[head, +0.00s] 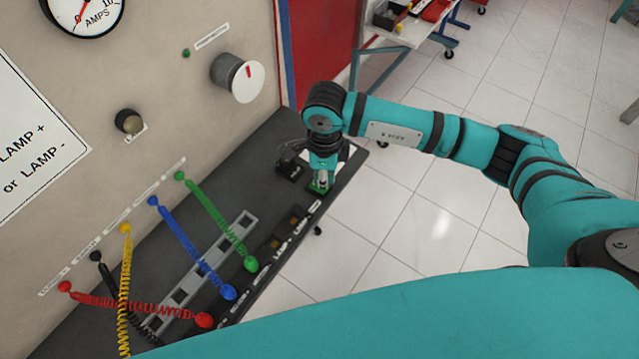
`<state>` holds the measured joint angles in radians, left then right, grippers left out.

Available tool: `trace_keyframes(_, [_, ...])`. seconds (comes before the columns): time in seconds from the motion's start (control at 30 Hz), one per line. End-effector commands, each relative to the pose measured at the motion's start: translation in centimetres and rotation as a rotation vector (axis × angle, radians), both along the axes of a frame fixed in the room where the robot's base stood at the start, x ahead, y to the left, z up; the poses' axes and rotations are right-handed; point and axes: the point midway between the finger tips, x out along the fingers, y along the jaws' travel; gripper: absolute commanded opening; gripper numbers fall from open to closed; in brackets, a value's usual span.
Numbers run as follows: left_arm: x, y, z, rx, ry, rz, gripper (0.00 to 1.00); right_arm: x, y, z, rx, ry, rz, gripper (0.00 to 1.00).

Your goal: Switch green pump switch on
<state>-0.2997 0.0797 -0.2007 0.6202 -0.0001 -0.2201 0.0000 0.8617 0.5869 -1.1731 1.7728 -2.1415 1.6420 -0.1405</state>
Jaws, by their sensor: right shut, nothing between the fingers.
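A small green switch (319,187) sits near the far right end of the dark console shelf (285,150). My right gripper (322,182) points down over it and covers much of it. The gripper is shut with nothing in it, and its tips are at or just above the switch. I cannot tell whether they touch it or which way the switch is set. A black switch block (289,168) stands just left of the gripper. A teal arm of mine crosses the bottom of the head view, but the left gripper does not show.
Coiled red, yellow, blue and green cables (215,215) hang over the shelf at left, by a grey slotted strip (205,262). The upright panel (190,110) carries a white knob (248,82) and a gauge (84,12).

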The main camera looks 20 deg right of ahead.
Motion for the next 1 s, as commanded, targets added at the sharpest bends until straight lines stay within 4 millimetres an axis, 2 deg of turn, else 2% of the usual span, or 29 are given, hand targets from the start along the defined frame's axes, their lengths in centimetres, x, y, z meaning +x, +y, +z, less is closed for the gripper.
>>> trace_keyframes(1.0, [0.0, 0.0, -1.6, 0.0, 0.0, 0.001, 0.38, 0.0, 0.0, -1.6, 0.0, 0.0, 0.0, 0.0])
